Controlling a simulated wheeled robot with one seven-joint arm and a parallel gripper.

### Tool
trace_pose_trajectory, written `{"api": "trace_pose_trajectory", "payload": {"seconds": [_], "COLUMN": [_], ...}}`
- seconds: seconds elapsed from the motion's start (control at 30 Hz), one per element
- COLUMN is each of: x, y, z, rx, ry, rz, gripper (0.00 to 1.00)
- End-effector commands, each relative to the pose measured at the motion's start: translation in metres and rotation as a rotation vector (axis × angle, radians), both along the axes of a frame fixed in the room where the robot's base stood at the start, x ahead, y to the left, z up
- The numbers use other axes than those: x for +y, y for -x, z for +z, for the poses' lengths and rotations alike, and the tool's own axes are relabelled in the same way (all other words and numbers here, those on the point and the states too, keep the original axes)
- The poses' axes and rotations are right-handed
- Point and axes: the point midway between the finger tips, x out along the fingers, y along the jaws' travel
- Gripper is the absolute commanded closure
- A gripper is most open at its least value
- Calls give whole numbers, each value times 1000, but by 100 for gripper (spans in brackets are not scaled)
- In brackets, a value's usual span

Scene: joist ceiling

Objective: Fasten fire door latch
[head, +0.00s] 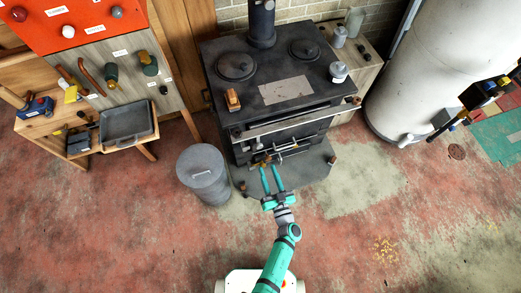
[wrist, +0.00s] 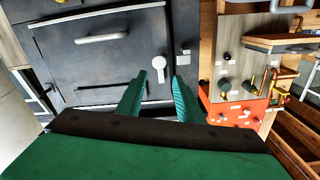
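The black stove (head: 285,85) stands ahead. Its dark fire door (wrist: 105,65) fills much of the wrist view and looks closed or nearly so; I cannot tell whether it is fastened. A light grey latch lever (wrist: 159,68) with a round hub sits near the door's right edge, its arm pointing down in the wrist view. A pale bar handle (wrist: 101,38) is to its left. My gripper (head: 270,169) is open and empty in front of the stove. In the wrist view the lever appears between the fingertips (wrist: 160,82); contact is not visible.
A grey lidded bin (head: 203,175) stands close left of my gripper. A workbench with a metal tray (head: 127,123) and tool board is further left. A large white tank (head: 425,65) is at right. The floor in front is clear.

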Motion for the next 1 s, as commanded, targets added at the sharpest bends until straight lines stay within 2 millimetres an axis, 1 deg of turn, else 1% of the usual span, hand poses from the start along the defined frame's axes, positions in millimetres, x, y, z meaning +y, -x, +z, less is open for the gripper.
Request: {"api": "trace_pose_trajectory", "payload": {"seconds": [0.17, 0.27, 0.5, 0.7, 0.83, 1.0], "x": [1, 5, 17, 31, 35, 34], "y": [-13, -24, -65, -92, -102, -107], "z": [-3, -3, -2, -3, -3, -3], "rx": [6, 5, 5, 6, 5, 7], "ry": [-8, -8, -8, -7, -6, -6], "rz": [11, 11, 9, 18, 18, 14], "gripper": [67, 67, 67, 67, 67, 67]}}
